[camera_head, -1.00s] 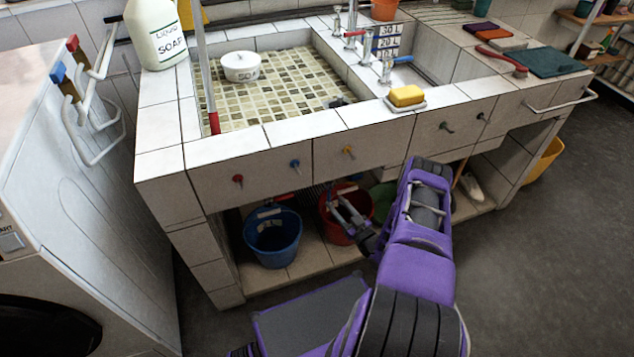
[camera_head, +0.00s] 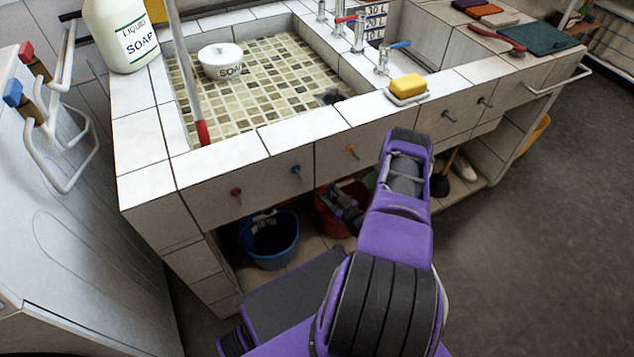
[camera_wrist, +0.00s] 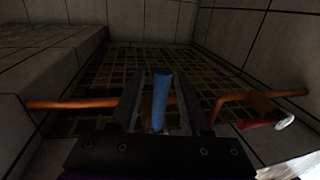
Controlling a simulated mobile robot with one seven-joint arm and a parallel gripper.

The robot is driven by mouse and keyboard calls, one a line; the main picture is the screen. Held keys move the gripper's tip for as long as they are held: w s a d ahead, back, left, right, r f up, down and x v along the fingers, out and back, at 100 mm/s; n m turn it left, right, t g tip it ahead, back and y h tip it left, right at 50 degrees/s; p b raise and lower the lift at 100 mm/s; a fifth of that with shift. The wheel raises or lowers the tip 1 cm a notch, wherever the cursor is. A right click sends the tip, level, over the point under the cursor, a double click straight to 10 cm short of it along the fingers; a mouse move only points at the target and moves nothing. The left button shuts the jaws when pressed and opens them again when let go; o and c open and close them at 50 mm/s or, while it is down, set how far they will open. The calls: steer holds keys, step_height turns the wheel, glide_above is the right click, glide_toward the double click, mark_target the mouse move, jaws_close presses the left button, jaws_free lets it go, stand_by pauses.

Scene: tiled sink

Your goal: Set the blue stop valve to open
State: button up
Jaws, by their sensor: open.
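In the wrist view the blue stop valve's lever (camera_wrist: 159,92) stands upright in the picture, at the middle. It appears to lie across the copper pipe (camera_wrist: 75,104), which runs left to right. My gripper (camera_wrist: 161,88) is open, with one dark finger on each side of the blue lever. Whether the fingers touch it I cannot tell. In the head view my gripper (camera_head: 345,208) is under the sink front, near the red bucket (camera_head: 327,216). The valve cannot be made out there. The valve body is mostly hidden behind the lever and my gripper.
A blue bucket (camera_head: 270,244) stands left of my gripper under the sink. The tiled sink front (camera_head: 265,180) with coloured knobs hangs above. In the wrist view a red handle with a white end (camera_wrist: 264,124) lies right of the lever. Tiled walls enclose the space.

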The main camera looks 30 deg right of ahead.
steer(key=shift+w, duration=0.15)
steer(key=shift+c, duration=0.4)
jaws_close()
stand_by(1.0)
